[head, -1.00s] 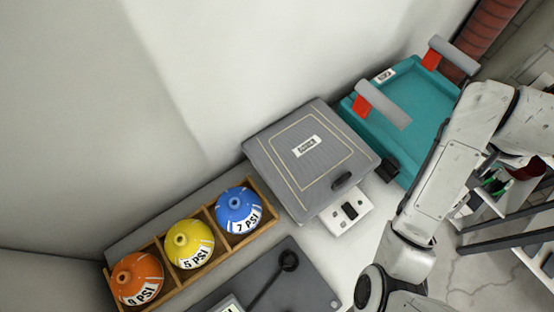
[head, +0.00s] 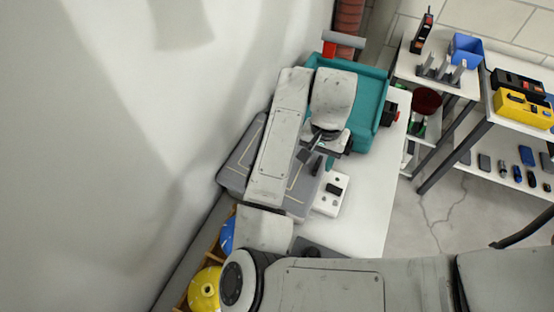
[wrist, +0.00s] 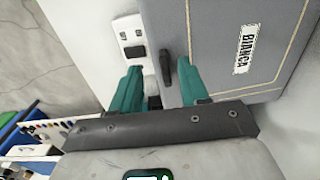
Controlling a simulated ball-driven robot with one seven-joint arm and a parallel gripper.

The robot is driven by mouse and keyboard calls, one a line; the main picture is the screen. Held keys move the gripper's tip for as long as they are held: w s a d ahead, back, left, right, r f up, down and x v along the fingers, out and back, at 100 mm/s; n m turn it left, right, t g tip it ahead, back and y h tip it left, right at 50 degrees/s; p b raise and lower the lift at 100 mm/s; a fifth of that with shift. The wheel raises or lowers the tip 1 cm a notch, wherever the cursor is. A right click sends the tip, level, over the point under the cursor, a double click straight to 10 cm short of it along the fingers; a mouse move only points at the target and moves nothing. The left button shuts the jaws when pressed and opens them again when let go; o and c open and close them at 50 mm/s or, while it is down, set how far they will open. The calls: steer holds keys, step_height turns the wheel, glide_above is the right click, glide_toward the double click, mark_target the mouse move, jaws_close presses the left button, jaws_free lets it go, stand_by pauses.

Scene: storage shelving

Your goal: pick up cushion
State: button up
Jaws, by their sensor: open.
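The cushion is a flat grey square pad (head: 238,168) with pale line trim, lying on the white table and partly hidden by my arm in the head view. In the wrist view the cushion (wrist: 215,50) fills the upper right, with a label reading BIANCA and a black handle (wrist: 166,68) at its left edge. My gripper (head: 317,161) is over the cushion's right edge. In the wrist view its teal fingers (wrist: 160,72) are apart, one on each side of the handle in the picture. I cannot tell how far above it they are.
A white socket block (head: 331,194) sits beside the cushion. A teal tray (head: 368,105) with red-and-grey handles stands behind. A wooden rack with blue (head: 227,236) and yellow (head: 204,290) balls is near the wall. Shelves (head: 440,80) stand at right beyond a floor gap.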

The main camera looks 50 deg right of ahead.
mark_target(315, 170)
steer(key=shift+w+f+p, duration=0.15)
steer(key=shift+f+p, duration=0.1)
steer(key=shift+f, duration=1.25)
steer(key=shift+w+f+p, duration=0.1)
steer(key=shift+f+p, duration=0.15)
steer(key=shift+f, duration=1.25)
jaws_close()
